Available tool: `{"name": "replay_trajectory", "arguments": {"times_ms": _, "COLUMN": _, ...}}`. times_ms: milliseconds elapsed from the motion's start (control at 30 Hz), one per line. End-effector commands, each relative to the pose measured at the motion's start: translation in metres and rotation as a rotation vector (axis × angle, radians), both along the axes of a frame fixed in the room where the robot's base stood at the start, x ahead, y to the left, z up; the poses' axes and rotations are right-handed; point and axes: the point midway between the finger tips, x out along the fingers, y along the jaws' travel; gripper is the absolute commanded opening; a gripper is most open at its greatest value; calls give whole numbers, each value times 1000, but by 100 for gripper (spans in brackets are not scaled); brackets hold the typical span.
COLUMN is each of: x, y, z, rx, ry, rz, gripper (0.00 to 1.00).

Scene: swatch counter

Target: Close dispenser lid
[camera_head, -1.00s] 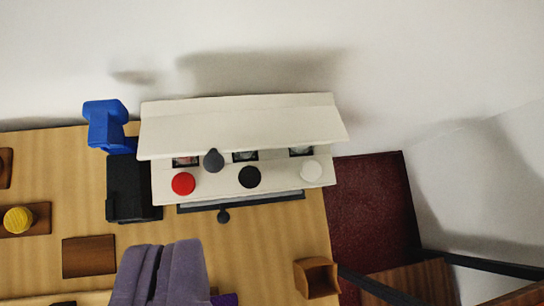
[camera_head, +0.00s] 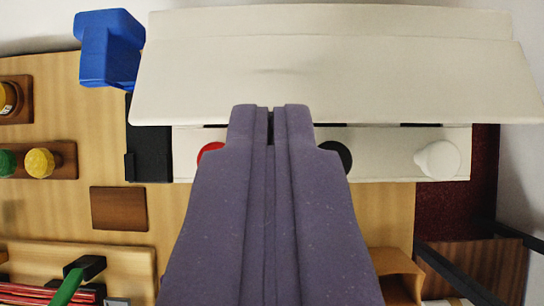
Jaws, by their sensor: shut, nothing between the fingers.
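The white dispenser (camera_head: 380,160) stands at the back of the wooden counter. Its wide cream lid (camera_head: 400,75) is raised and tilted over the back part of the dispenser. A red knob (camera_head: 209,150) and a black knob (camera_head: 338,154) are partly hidden behind my gripper, and a white knob (camera_head: 437,158) shows fully. My purple gripper (camera_head: 270,108) is shut and empty. Its tips overlap the lid's lower front edge in the picture; I cannot tell whether they touch it.
A blue object (camera_head: 108,45) and a black box (camera_head: 150,150) stand left of the dispenser. A brown square (camera_head: 119,208) lies on the counter (camera_head: 60,215). Wooden holders with yellow and green knobs are at far left. A small wooden box (camera_head: 395,268) is at lower right.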

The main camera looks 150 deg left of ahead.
Motion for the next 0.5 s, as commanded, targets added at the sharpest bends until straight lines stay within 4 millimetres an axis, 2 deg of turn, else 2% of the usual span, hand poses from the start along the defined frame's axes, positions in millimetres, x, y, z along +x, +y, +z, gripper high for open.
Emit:
{"name": "replay_trajectory", "arguments": {"times_ms": 133, "x": -2, "y": 1, "z": -11, "rx": 0, "ry": 0, "rz": 0, "gripper": 0}}
{"name": "replay_trajectory", "arguments": {"times_ms": 500, "x": -2, "y": 1, "z": -12, "rx": -1, "ry": -1, "rz": 1, "gripper": 0}}
